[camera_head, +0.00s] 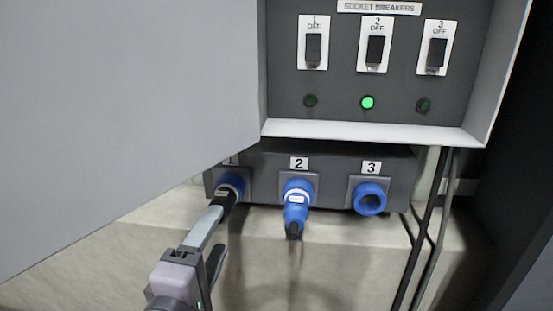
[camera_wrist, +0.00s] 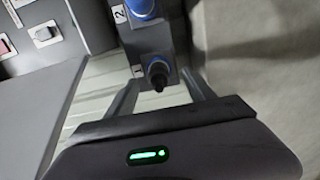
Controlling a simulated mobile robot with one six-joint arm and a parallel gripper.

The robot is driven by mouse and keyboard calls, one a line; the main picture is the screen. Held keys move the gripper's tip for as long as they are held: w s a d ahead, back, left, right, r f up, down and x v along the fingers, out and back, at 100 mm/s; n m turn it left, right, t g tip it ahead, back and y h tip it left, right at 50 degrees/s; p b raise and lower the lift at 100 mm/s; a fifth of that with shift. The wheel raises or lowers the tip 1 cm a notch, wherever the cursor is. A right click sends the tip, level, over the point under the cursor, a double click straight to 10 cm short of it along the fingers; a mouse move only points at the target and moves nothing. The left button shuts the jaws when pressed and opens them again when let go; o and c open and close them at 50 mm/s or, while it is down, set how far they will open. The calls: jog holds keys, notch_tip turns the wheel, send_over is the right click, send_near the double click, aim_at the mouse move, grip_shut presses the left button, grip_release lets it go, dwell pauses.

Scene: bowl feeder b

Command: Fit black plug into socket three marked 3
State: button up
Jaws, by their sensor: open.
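The black plug (camera_head: 227,196) sits in the blue collar of socket one (camera_head: 232,181), at the left of the socket box. In the wrist view the plug (camera_wrist: 159,80) points towards me from its blue ring. My gripper (camera_head: 216,213) is open, its fingers close to the plug. In the wrist view the gripper (camera_wrist: 158,95) has one finger on each side of the plug; I cannot tell whether either touches it. Socket three (camera_head: 370,198), under the label 3 (camera_head: 371,167), is an empty blue ring at the right end of the box.
A blue plug (camera_head: 297,207) hangs from socket two, between sockets one and three. The breaker panel (camera_head: 340,100) overhangs the box; only lamp 2 (camera_head: 367,102) glows bright green. A grey door (camera_head: 130,100) fills the left. Black cables (camera_head: 424,235) run down right of socket three.

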aim_at(222, 204)
jog(key=shift+s+a+r+n+t+y, duration=0.2)
jog(key=shift+a+n+t+y, duration=0.1)
jog(key=shift+a+y, duration=0.3)
jog(key=shift+a, duration=0.1)
jog(key=w, duration=0.5)
jog(key=w+b, duration=0.1)
jog(key=w, duration=0.1)
jog(key=shift+w+d+f, duration=0.15)
jog(key=shift+w+d, duration=0.05)
jog(key=shift+d, duration=0.15)
jog(key=shift+w, duration=0.85)
jog(key=shift+b, duration=1.15)
grip_shut()
jog(key=shift+s, duration=0.2)
